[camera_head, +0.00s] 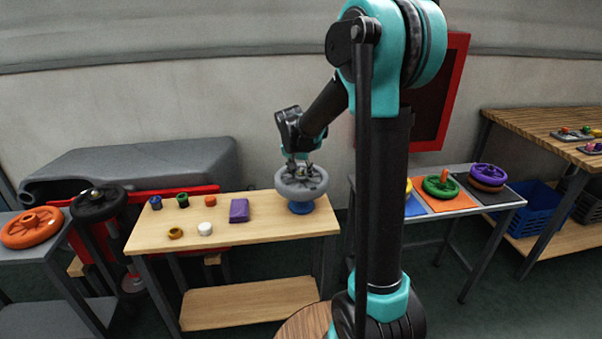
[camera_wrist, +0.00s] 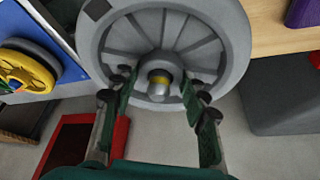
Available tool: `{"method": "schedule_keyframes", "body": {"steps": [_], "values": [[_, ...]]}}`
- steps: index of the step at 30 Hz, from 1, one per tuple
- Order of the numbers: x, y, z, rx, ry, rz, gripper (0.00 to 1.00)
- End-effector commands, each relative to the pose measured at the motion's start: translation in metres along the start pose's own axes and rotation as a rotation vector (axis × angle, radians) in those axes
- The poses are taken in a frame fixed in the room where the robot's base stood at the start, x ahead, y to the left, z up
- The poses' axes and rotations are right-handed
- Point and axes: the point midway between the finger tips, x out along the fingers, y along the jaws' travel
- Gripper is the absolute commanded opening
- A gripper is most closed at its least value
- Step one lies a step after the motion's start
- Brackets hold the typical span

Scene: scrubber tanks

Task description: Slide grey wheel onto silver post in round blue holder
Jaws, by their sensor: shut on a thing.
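The grey wheel (camera_head: 312,184) is spoked and sits directly over the round blue holder (camera_head: 301,207) at the right end of the wooden table. It looks level and close to or touching the holder. The wheel (camera_wrist: 236,40) fills the top of the wrist view.
A purple block (camera_head: 239,210) and several small coloured pieces stand on the table (camera_head: 270,226) to the left. An orange wheel (camera_head: 32,227) and a black wheel (camera_head: 99,203) are further left. A table with green (camera_head: 441,187) and purple wheels (camera_head: 488,172) is right.

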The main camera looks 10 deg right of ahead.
Motion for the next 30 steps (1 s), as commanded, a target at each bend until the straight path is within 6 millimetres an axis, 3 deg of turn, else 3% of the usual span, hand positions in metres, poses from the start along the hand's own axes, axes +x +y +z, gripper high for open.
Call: {"method": "schedule_keyframes", "body": {"steps": [4,5,10,30], "values": [[-0.0002,0.0,-0.0003,0.0,0.001,0.0,0.0],[-0.0002,-0.0001,-0.0003,0.0,0.001,0.0,0.48],[-0.0002,0.0,-0.0002,0.0,0.0,0.0,0.68],[-0.0001,0.0,0.0,0.0,0.0,0.0,0.68]]}}
